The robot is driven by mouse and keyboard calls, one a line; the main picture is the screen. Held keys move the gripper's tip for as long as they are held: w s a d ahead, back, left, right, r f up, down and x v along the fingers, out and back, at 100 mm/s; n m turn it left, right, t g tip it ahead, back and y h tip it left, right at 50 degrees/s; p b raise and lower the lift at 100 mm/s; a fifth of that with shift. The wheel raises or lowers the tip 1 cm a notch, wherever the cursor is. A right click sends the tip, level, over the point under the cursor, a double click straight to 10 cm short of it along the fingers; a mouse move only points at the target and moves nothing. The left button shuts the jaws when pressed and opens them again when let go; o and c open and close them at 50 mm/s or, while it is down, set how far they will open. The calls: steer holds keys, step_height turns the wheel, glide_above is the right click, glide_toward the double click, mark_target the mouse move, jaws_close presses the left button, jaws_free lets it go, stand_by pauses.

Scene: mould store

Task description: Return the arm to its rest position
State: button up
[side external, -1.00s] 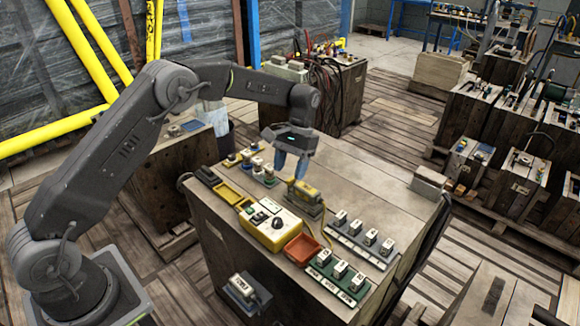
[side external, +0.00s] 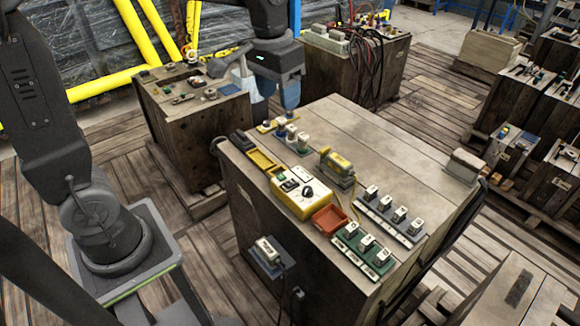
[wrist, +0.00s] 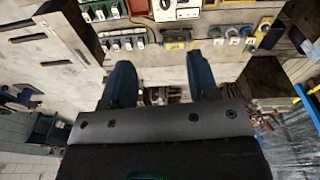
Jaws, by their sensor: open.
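My gripper (side external: 268,95) hangs in the upper middle of the side view, with two blue fingers spread apart. It is raised above and behind the far left end of the wooden crate bench (side external: 400,135). Nothing shows between the fingers. In the wrist view my gripper (wrist: 160,72) also shows open and empty, its fingers well apart, with the bench top's row of devices beyond them. My upper arm links run out of the side view at the top.
A smaller crate (side external: 190,120) stands behind left. Another crate (side external: 355,75) with cables stands behind.

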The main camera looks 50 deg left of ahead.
steer(key=s+f+m+t, duration=0.1)
steer(key=s+t, duration=0.3)
steer(key=s, duration=1.1)
steer(key=shift+s+d, duration=0.25)
steer(key=shift+s, duration=0.05)
